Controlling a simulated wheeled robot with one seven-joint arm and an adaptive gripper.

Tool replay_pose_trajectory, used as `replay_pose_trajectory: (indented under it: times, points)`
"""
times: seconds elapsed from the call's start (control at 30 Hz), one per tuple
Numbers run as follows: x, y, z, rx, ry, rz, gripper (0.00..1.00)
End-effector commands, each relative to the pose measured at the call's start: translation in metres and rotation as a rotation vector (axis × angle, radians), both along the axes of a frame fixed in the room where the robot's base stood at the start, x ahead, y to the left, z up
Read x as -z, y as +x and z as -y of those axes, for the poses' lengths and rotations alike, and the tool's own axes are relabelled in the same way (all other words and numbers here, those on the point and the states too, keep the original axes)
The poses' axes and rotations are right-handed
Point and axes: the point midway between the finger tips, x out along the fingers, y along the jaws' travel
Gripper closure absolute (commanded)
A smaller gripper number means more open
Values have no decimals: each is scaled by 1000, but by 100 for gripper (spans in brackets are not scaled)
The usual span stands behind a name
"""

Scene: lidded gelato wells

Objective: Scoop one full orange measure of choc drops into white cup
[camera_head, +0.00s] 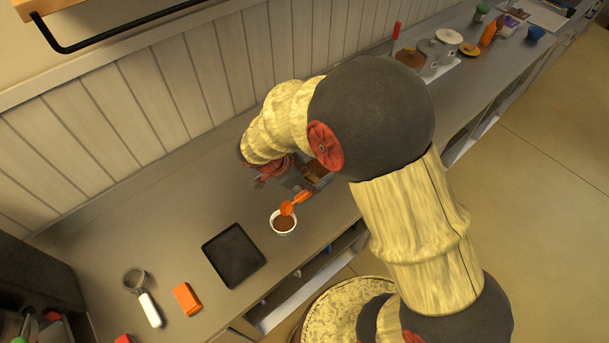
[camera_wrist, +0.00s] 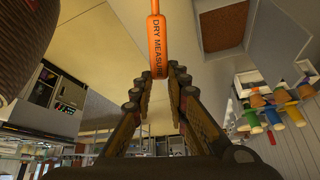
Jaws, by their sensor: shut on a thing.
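The white cup (camera_head: 272,226) stands on the counter left of my arm, with brown choc drops (camera_head: 284,224) in it. The orange measure (camera_head: 303,197) is held over the cup's far rim, with its bowl tilted; what the bowl holds cannot be seen. My gripper is shut on the measure's handle; in the wrist view its fingertips (camera_wrist: 161,82) close around the lower end of the handle (camera_wrist: 157,45), marked "DRY MEASURE". In the head view my arm hides most of the gripper.
A black tray (camera_head: 234,255) lies left of the cup. An orange block (camera_head: 187,299) and a white-handled strainer (camera_head: 149,309) lie further left. Lidded wells (camera_head: 431,49), an orange bottle (camera_head: 490,32) and a blue cup (camera_head: 535,33) stand toward the far right end.

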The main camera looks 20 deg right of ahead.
Motion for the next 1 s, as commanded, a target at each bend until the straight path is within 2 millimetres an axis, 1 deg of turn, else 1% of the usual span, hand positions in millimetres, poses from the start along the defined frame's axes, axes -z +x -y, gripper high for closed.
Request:
replay_pose_trajectory:
  times: [0.03, 0.1, 0.37, 0.7, 1.0]
  points:
    - [5, 0, 6, 8, 41, 2, 100]
    - [12, 0, 10, 8, 96, 3, 100]
    - [29, 0, 26, 10, 295, -1, 100]
    - [57, 0, 33, 8, 515, -7, 100]
    - [73, 1, 36, 5, 611, -6, 100]
